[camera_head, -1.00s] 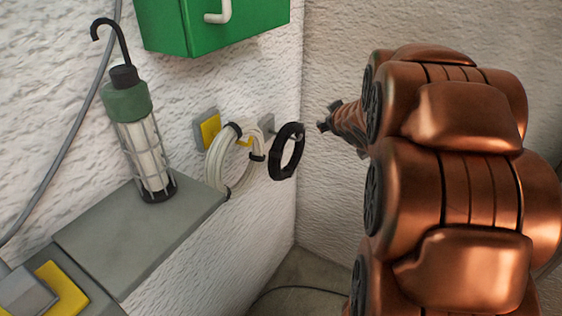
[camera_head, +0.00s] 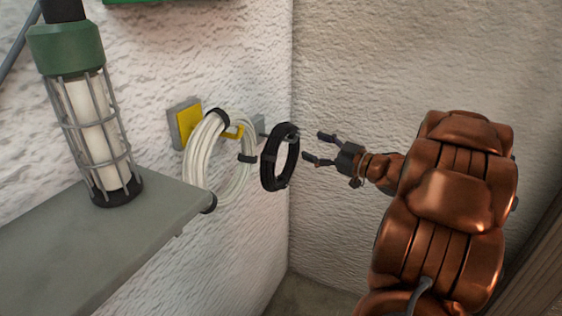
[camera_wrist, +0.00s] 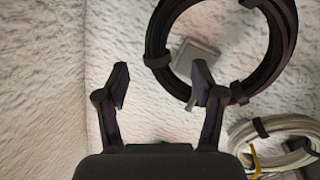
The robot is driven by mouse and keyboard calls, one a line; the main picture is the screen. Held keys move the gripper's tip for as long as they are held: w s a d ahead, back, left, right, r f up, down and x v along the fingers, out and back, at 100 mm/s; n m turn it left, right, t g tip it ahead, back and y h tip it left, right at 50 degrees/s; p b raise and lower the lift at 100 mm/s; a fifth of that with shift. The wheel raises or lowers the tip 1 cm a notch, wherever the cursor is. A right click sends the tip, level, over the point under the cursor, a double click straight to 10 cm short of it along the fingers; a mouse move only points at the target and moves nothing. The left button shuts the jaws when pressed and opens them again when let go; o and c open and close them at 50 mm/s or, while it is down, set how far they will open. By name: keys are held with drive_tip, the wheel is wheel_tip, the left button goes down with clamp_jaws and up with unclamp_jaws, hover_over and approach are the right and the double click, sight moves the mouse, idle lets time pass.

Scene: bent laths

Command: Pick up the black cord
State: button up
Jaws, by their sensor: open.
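The black cord is a coiled ring (camera_head: 267,168) hanging on the left wall near the corner, just right of a white coil. In the wrist view the black cord (camera_wrist: 156,38) is a large loop at the upper right, bound with dark ties. My gripper (camera_head: 321,148) is open and empty, to the right of the cord and apart from it in the head view. In the wrist view my gripper (camera_wrist: 161,82) has its fingers spread. The right fingertip overlaps the cord's lower edge in the picture; I cannot tell whether they touch.
A white cable coil (camera_head: 197,152) hangs beside the black cord, and also shows in the wrist view (camera_wrist: 285,128). A caged lamp (camera_head: 93,125) stands on a grey shelf (camera_head: 95,235) at the left. The right wall (camera_head: 370,70) is bare.

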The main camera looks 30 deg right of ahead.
sight(293, 136)
drive_tip(key=shift+a+r+b+x, duration=0.1)
drive_tip(key=shift+r+b+x, duration=0.15)
drive_tip(key=shift+x, duration=1)
drive_tip(key=shift+a+r+b+x, duration=0.1)
drive_tip(key=shift+r+b+x, duration=0.1)
drive_tip(key=shift+x, duration=1.05)
drive_tip(key=shift+a+r+b+x, duration=0.15)
drive_tip(key=shift+b+x, duration=0.1)
drive_tip(key=shift+x, duration=1.05)
drive_tip(key=shift+s+d, duration=0.1)
drive_tip(key=shift+d, duration=0.05)
clamp_jaws()
